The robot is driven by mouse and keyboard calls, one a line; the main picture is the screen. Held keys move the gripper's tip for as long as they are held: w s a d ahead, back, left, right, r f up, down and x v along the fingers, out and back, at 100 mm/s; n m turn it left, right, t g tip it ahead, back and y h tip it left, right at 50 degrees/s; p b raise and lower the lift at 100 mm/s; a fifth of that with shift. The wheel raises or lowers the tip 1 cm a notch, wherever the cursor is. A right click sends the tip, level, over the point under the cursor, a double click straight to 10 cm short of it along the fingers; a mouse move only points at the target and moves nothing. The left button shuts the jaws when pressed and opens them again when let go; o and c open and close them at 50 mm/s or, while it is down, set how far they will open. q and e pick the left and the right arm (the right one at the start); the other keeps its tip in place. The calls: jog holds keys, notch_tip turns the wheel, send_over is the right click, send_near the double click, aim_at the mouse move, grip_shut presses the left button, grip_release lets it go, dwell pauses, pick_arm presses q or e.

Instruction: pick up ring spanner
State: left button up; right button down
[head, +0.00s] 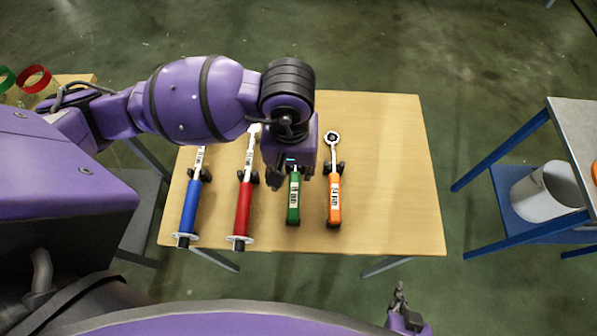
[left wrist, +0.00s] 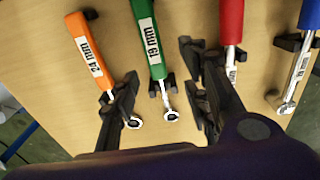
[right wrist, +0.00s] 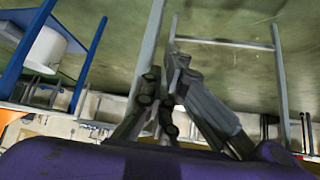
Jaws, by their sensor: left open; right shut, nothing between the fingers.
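The ring spanners lie side by side in black holders on the wooden table (head: 390,180). The green spanner (head: 293,207) has a 19 mm label and a ring end that shows in the left wrist view (left wrist: 171,115). The orange spanner (head: 334,205), labelled 24 mm, lies to its right in the head view. My left gripper (head: 291,174) is over the green spanner's upper part and hides its ring end there. In the left wrist view its open fingers (left wrist: 163,78) appear on either side of the green spanner's shaft; contact cannot be told. My right gripper (head: 399,292) is shut and empty, away from the tools.
A red-handled tool (head: 243,208) and a blue-handled tool (head: 189,208) lie left of the green spanner in the head view. The table's right part is bare. A blue-framed stand (head: 500,150) with a white bucket (head: 543,193) is further right.

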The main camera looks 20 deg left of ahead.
aim_at(295, 182)
pick_arm(q)
jog(key=f, duration=0.6)
jog(key=shift+w+d+f, duration=0.1)
jog(key=shift+d+f, duration=0.1)
jog(key=shift+f, duration=0.15)
grip_shut()
